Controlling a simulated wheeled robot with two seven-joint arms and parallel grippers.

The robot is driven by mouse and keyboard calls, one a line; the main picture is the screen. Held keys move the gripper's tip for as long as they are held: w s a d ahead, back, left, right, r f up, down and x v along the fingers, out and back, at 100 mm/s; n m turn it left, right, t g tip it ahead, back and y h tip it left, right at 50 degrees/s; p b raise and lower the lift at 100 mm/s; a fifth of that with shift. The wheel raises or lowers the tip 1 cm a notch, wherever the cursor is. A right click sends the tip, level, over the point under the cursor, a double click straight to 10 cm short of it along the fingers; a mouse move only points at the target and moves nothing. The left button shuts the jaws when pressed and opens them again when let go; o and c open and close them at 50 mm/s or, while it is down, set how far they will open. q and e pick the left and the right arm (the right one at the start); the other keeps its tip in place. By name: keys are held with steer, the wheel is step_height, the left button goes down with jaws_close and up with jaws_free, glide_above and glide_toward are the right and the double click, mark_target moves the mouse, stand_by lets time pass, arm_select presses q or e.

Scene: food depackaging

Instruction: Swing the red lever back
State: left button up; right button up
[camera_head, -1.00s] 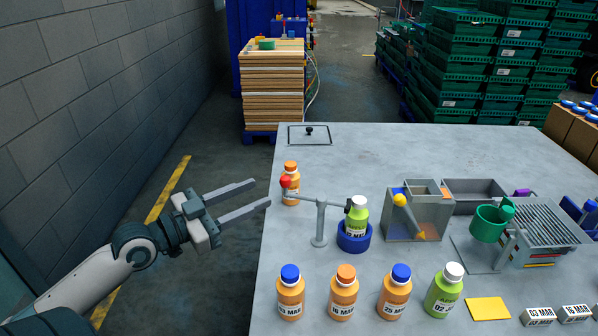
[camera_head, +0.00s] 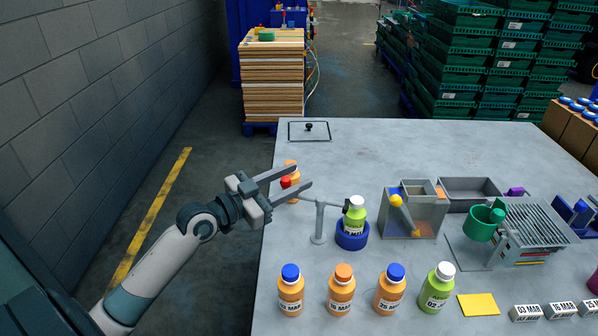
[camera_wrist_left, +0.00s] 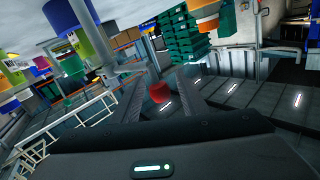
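The red lever knob (camera_head: 285,182) sits at the left end of a grey arm on an upright grey post (camera_head: 319,223). The arm's other end meets the neck of a green bottle (camera_head: 355,213) standing in a blue round holder (camera_head: 352,240). My left gripper (camera_head: 304,175) is open, its two fingers reaching on either side of the knob. In the left wrist view the red knob (camera_wrist_left: 159,92) shows between the spread fingers. I cannot tell whether a finger touches it. My right gripper is not in view.
An orange bottle (camera_head: 292,165) stands behind the knob, partly hidden by my gripper. Several bottles stand in a front row, including an orange one with a blue cap (camera_head: 291,292). A grey bin (camera_head: 428,222) stands right of the holder.

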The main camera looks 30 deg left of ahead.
arm_select(q)
steer(key=shift+x, duration=1.1)
steer(key=shift+s, duration=0.1)
jaws_close()
